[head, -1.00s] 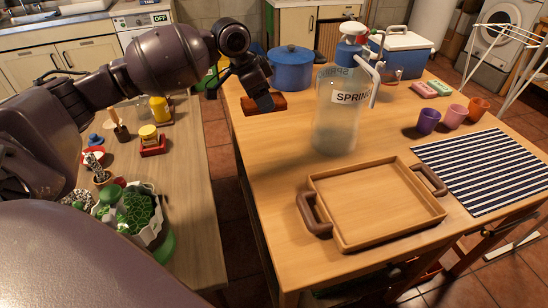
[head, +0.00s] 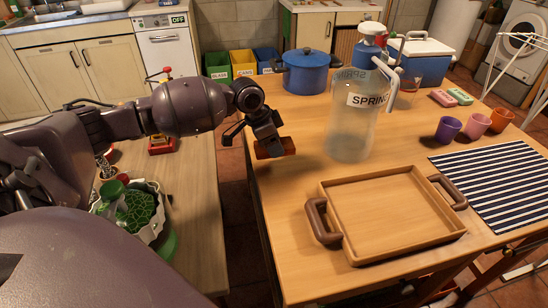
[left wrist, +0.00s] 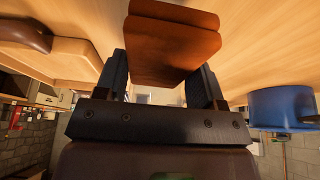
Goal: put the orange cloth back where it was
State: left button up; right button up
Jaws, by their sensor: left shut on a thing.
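The orange cloth (head: 276,147) is a folded, rust-orange bundle. My left gripper (head: 268,138) is shut on it and holds it over the left edge of the wooden table (head: 285,205). In the left wrist view the cloth (left wrist: 172,45) sits between the two dark fingers (left wrist: 165,75), with its folded layers showing. I cannot tell whether the cloth touches the table top. My right gripper is not in view.
A wooden tray (head: 322,222) lies near the table's front. A large spring-water bottle (head: 350,125) and blue pot (head: 305,72) stand behind. Cups, a striped mat (head: 500,185) and a cooler (head: 425,65) are at right. A second counter (head: 195,200) is at left, across a gap.

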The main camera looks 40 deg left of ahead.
aim_at(273, 166)
pick_arm(q)
notch_tip(273, 166, down, 6)
jog(key=shift+r+b, duration=0.15)
jog(key=shift+b, duration=0.4)
jog(key=shift+r, duration=0.1)
jog(key=o, duration=0.8)
jog(key=shift+o, duration=0.2)
